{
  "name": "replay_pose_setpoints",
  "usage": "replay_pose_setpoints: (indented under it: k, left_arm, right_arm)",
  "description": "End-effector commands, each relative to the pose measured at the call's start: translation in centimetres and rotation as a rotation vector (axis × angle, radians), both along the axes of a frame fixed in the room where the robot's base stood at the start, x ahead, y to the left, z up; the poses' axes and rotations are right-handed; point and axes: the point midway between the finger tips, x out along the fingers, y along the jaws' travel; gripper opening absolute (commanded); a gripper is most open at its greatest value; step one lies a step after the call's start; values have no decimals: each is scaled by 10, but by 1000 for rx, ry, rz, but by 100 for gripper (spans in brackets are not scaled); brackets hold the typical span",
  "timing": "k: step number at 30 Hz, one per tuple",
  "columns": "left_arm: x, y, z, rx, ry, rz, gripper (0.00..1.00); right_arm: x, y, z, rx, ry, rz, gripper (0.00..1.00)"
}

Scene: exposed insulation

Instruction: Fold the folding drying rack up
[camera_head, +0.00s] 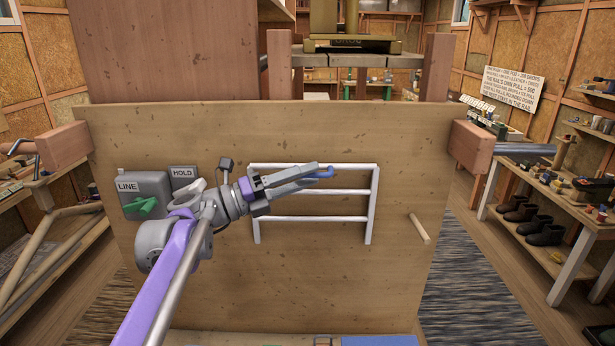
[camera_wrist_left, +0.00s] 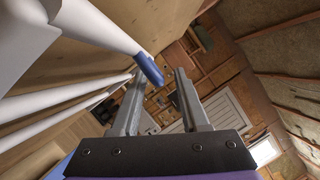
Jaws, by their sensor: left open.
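The drying rack (camera_head: 373,205) is a white frame with several crossbars on the front of an upright wooden board. It looks wider at its top bar, and seems to stand out from the board there; the exact angle is unclear. A blue tip (camera_head: 325,173) shows by the top bar. In the wrist view the blue tip (camera_wrist_left: 149,69) ends a thick white bar. My left gripper (camera_head: 320,174) is open in front of the rack's upper part. In the wrist view its fingertips (camera_wrist_left: 159,73) lie around or just short of the blue tip; contact is unclear. My right gripper is out of view.
A grey LINE box (camera_head: 145,190) with a green lever (camera_head: 141,208) and a HOLD plate (camera_head: 185,177) are left of the rack. A wooden peg (camera_head: 420,229) sticks out at right. Workbenches (camera_head: 560,215) stand on both sides. The board's lower part is clear.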

Motion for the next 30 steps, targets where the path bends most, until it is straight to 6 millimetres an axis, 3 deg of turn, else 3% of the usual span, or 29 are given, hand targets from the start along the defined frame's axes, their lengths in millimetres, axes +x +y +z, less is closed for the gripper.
replay_pose_setpoints:
  k: [9,15,30]
  left_arm:
    - [-19,58,-17,1,2,5,45]
    - [-29,85,-21,1,2,3,45]
    - [-32,93,-22,0,1,0,45]
  right_arm:
    - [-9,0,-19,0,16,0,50]
    - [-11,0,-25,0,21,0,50]
    - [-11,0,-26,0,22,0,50]
